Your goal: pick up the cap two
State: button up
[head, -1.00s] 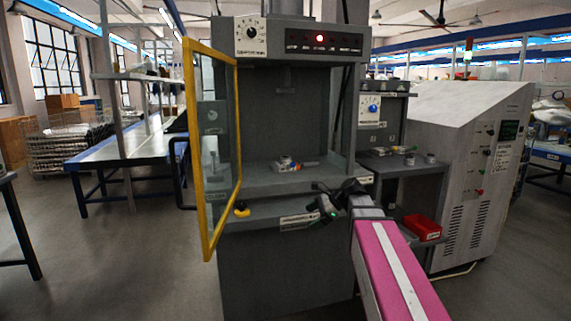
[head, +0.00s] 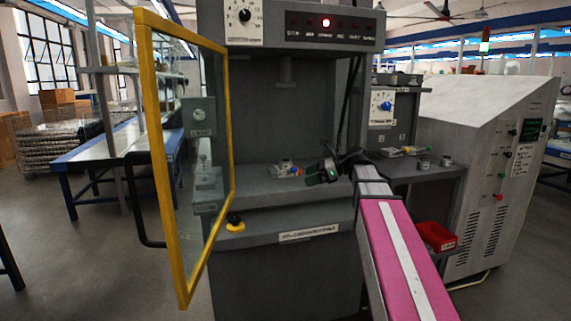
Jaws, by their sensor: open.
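Two small grey cylindrical pieces that look like caps stand upright on the side shelf to the right, a left one (head: 424,163) and a right one (head: 447,161). I cannot tell which is cap two. My gripper (head: 312,176) is open, in front of the machine's open bay and well left of these pieces. No object shows between its fingers, though they are small and dark here. A small fixture with a grey round part (head: 286,169) and coloured bits sits on the bay floor, just left of my gripper in the picture.
The grey machine (head: 280,110) stands ahead, its yellow-framed door (head: 160,150) swung open on the left. A side shelf (head: 425,175) adjoins it on the right, with a red bin (head: 437,236) below. A sloped grey cabinet (head: 480,170) stands farther right.

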aim_at(283, 165)
jog(key=i, duration=0.95)
